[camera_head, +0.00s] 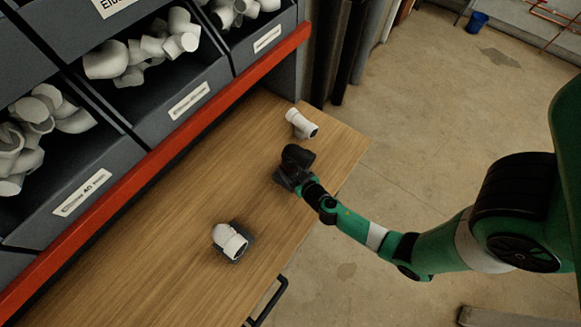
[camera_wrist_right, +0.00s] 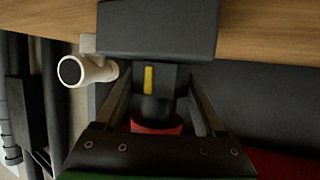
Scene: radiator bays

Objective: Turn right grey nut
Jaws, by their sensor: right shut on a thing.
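My right gripper (camera_head: 291,180) reaches in from the right over the wooden bench, its jaws close to a dark rounded piece (camera_head: 297,155). In the right wrist view my right gripper (camera_wrist_right: 160,80) is shut on a dark grey piece (camera_wrist_right: 170,78) with a yellow stripe, below a larger dark block (camera_wrist_right: 157,30). I cannot tell for sure whether this piece is the grey nut. A red ring (camera_wrist_right: 157,127) shows nearer the wrist. My left gripper is not in view.
A white pipe fitting (camera_head: 301,124) lies behind the gripper on the bench (camera_head: 160,245); another (camera_head: 229,240) sits on a dark base in front, to the left. Grey bins (camera_head: 180,85) of white fittings stand behind a red rail (camera_head: 150,165). Bench between them is clear.

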